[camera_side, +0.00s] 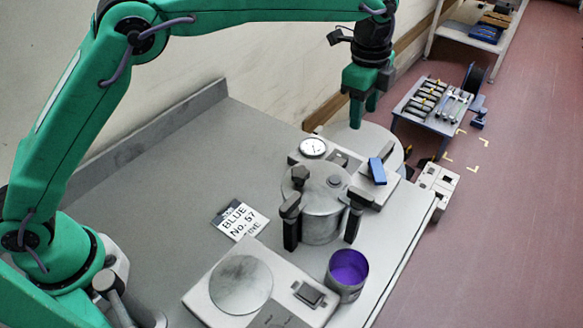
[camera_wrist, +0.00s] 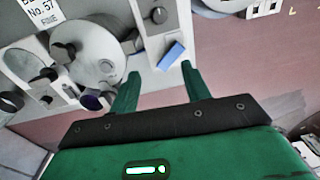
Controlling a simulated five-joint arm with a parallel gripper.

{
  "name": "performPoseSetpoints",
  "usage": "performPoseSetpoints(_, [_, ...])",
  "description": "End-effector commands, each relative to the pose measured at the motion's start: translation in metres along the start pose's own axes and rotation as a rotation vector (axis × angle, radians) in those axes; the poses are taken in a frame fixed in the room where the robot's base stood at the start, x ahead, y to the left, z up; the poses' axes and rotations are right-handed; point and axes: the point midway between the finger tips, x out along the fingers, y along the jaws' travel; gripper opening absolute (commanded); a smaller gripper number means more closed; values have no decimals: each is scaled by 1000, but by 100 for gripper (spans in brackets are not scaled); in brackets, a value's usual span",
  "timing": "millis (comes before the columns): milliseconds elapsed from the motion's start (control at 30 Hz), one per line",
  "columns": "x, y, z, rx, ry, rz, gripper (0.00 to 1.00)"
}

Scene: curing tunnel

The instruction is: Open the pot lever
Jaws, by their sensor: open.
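A grey metal pot (camera_side: 322,215) with a round lid and black clamps stands on the bench; its lid (camera_wrist: 97,62) shows at the upper left in the wrist view. Behind it is a grey control box (camera_side: 340,160) with a dial gauge. A blue lever (camera_side: 377,171) stands tilted at this box's right end; it also shows in the wrist view (camera_wrist: 171,56), just beyond my fingertips and between their lines. My gripper (camera_side: 363,112) is above and behind the lever in the side view, pointing down, open and empty. It also shows in the wrist view (camera_wrist: 156,76). Neither finger touches the lever.
A cup with purple contents (camera_side: 348,270) stands right of a scale (camera_side: 240,285) at the front. A card reading "BLUE No. 57" (camera_side: 238,219) lies left of the pot. A tool cart (camera_side: 432,110) stands beyond the bench. The bench's left part is clear.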

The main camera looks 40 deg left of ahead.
Motion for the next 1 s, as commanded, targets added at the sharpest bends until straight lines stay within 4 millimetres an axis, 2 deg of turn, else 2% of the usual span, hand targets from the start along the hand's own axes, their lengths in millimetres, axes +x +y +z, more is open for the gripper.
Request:
performPoseSetpoints(300, [32,-6,-32,455,-7,35,47])
performPoseSetpoints(533, [53,-8,-51,744,-5,57,47])
performPoseSetpoints(733, [61,-7,-59,872,-2,65,47])
performPoseSetpoints(1000, [63,-7,-60,891,-2,67,47])
